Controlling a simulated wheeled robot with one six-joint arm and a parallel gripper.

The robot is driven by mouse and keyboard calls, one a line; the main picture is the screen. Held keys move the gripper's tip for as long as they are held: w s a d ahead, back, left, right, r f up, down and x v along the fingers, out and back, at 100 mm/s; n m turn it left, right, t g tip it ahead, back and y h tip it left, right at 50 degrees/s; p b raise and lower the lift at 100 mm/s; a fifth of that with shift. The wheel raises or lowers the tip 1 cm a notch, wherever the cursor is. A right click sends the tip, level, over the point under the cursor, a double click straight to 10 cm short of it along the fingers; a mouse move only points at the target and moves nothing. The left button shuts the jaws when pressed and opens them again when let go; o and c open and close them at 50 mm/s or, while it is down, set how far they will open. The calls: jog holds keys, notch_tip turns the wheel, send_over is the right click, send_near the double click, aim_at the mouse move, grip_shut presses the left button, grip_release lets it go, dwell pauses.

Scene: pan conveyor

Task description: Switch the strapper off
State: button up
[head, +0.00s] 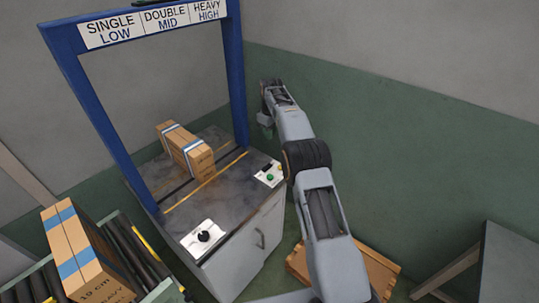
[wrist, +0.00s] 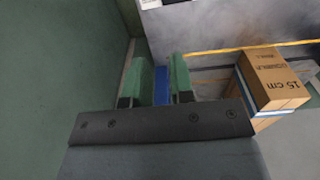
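The strapper is a grey-topped cabinet (head: 225,200) under a blue arch (head: 90,125) labelled SINGLE LOW, DOUBLE MID, HEAVY HIGH. A white panel (head: 262,175) at its right corner carries a green button (head: 270,178), a dark control and a yellow spot, partly hidden by my arm. Another white plate (head: 193,240) at the front corner has a black knob (head: 204,236). My gripper (head: 266,122) is raised beyond the panel, right of the arch's right post. In the wrist view its green fingers (wrist: 159,75) stand apart with nothing held; a blue post (wrist: 161,88) shows between them.
A strapped carton (head: 186,150) lies on the strapper top, also in the wrist view (wrist: 270,78). Another strapped carton (head: 75,250) sits on the roller conveyor (head: 135,262) at left. A wooden crate (head: 377,262) and a grey table (head: 510,265) are at right. The green wall is close behind my gripper.

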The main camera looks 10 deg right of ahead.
aim_at(266, 168)
jog(key=shift+o, duration=0.7)
jog(key=shift+s+a+f+m, duration=0.1)
jog(key=shift+s+a+m, duration=0.35)
jog(key=shift+m, duration=0.35)
jog(key=shift+o, duration=0.7)
jog(key=shift+a+m+b, duration=0.3)
jog(key=shift+m, duration=0.6)
jog(key=shift+o, duration=0.9)
jog(key=m, duration=0.4)
jog(key=shift+s+a+f, duration=0.1)
jog(key=shift+s+a, duration=0.25)
jog(key=shift+s, duration=0.05)
jog(key=f+m, duration=0.3)
jog(key=f, duration=0.2)
jog(key=f+m, duration=0.4)
jog(key=f, duration=0.1)
jog(key=f+m, duration=0.3)
jog(key=f, duration=0.2)
jog(key=shift+s+a+m, duration=0.1)
jog(key=shift+s+m, duration=0.2)
jog(key=shift+s, duration=0.1)
